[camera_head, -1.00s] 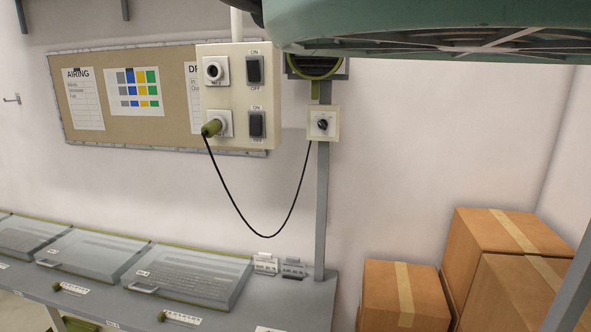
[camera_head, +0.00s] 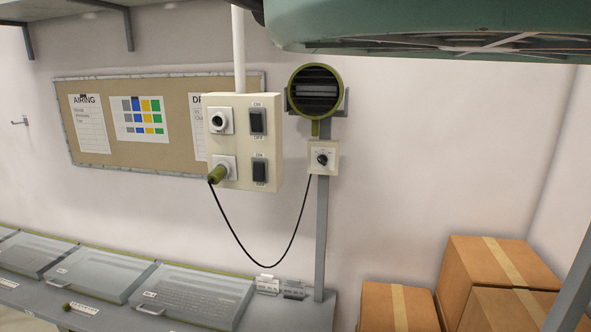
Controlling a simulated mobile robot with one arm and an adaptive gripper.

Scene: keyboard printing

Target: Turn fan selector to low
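The fan selector (camera_head: 322,159) is a black rotary knob on a small cream plate, fixed to a grey post right of the switch box. Its markings are too small to read. Above it is the fan (camera_head: 316,91), round with a green rim and dark slats. A black cable runs from the selector plate down in a loop to a green plug (camera_head: 217,174) in the lower socket of the cream switch box (camera_head: 243,141). The box has two dark ON/OFF switches. My gripper is not in view.
A grey bench (camera_head: 316,318) with several clear-lidded trays runs along the lower left. Cardboard boxes (camera_head: 398,309) stand at lower right. A corkboard (camera_head: 170,155) hangs behind the switch box. A green shape overhangs the top right. The wall right of the post is bare.

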